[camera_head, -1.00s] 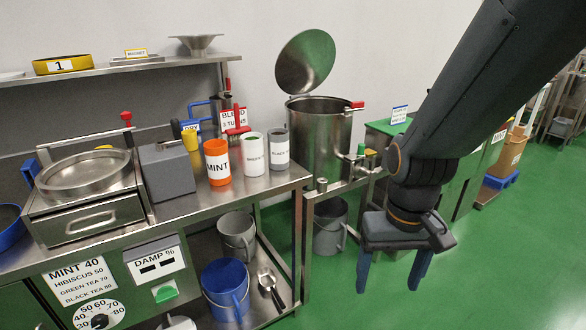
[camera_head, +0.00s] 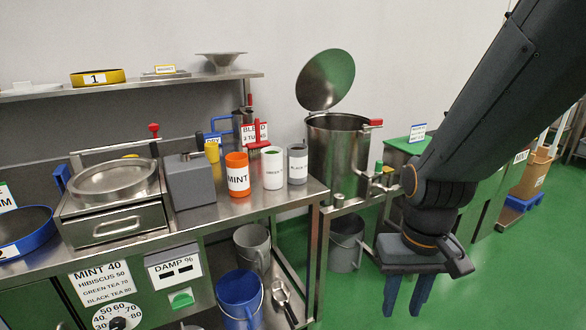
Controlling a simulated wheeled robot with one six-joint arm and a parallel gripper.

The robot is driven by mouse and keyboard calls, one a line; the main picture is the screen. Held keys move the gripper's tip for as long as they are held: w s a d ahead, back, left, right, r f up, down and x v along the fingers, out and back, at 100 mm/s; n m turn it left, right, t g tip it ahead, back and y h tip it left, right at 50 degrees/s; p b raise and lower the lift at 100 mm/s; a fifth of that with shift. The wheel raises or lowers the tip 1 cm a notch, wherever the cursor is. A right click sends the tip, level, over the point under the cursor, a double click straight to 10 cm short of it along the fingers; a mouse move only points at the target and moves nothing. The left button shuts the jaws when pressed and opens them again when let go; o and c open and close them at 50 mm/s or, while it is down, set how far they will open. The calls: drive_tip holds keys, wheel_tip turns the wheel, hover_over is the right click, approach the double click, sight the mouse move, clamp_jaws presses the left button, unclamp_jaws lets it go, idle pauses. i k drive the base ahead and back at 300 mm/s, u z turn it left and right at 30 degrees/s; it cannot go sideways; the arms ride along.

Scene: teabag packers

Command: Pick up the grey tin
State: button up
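The grey tin (camera_head: 297,164) stands upright on the steel worktop near its right end, with a white label whose dark print I cannot fully read. A white tin (camera_head: 273,169) is just left of it, and an orange tin marked MINT (camera_head: 238,175) is further left. My gripper (camera_head: 405,308) hangs pointing down over the green floor, right of and in front of the worktop, well apart from the grey tin. Its two blue fingers are spread, with nothing seen between them.
A steel kettle (camera_head: 334,160) with its lid raised stands behind and right of the tins. A grey box (camera_head: 190,182) and a sieve (camera_head: 113,178) are to the left. A shelf (camera_head: 180,83) runs above.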

sight(298, 152)
drive_tip(key=u, duration=0.5)
drive_tip(key=k, duration=1.2)
drive_tip(key=z, duration=0.05)
drive_tip(key=i, duration=0.35)
drive_tip(key=z, duration=0.75)
drive_tip(key=i, duration=1.75)
drive_tip(key=u, duration=0.2)
